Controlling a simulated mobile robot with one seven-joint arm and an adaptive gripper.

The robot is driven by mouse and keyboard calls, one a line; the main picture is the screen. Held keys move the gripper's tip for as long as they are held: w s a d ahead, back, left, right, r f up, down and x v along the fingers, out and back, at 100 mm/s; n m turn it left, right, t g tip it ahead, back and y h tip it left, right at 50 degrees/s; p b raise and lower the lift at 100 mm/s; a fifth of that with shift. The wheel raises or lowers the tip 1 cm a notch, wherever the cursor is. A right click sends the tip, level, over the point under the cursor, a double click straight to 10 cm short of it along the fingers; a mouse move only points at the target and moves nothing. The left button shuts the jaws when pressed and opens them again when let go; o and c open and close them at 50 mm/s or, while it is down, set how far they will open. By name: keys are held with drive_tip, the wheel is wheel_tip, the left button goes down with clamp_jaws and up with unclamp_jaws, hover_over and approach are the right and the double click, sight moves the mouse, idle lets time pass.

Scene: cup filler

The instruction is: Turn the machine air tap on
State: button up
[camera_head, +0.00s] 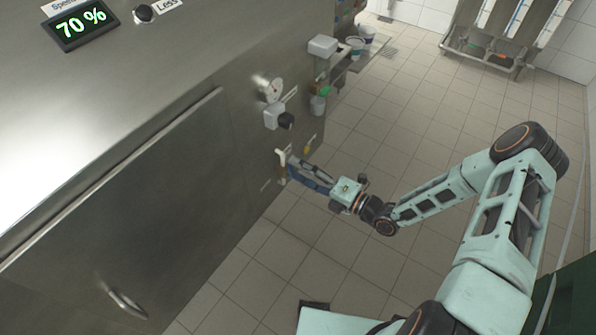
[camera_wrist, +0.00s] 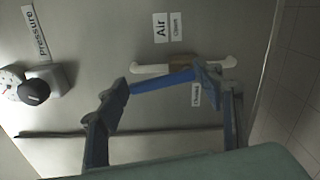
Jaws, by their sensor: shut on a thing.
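The air tap shows in the wrist view as a brass body (camera_wrist: 186,61) between two white pipe ends, with a blue lever handle (camera_wrist: 160,82) just below it. The lever lies nearly along the pipe, slightly tilted. My gripper (camera_wrist: 163,86) is shut on the blue lever, with one finger at each end of it. An "Air" label (camera_wrist: 160,28) with a "Closed" tag sits above the tap, and an "Opened" tag (camera_wrist: 196,95) sits below it. In the head view my gripper (camera_head: 291,167) is against the machine's steel front at the white pipe (camera_head: 281,158), and the lever is hard to make out.
A pressure knob (camera_wrist: 35,92) with its label is left of the tap in the wrist view. In the head view a gauge (camera_head: 270,88) and black knob (camera_head: 286,121) sit above the tap. The tiled floor (camera_head: 390,140) beside the machine is clear.

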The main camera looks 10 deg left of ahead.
drive_tip(key=shift+w+d+f+m, duration=0.1)
drive_tip(key=shift+w+m, duration=0.15)
drive_tip(key=shift+m, duration=0.75)
drive_tip(key=o, duration=1.7)
drive_tip(key=v, duration=1.2)
drive_tip(key=shift+w, duration=0.1)
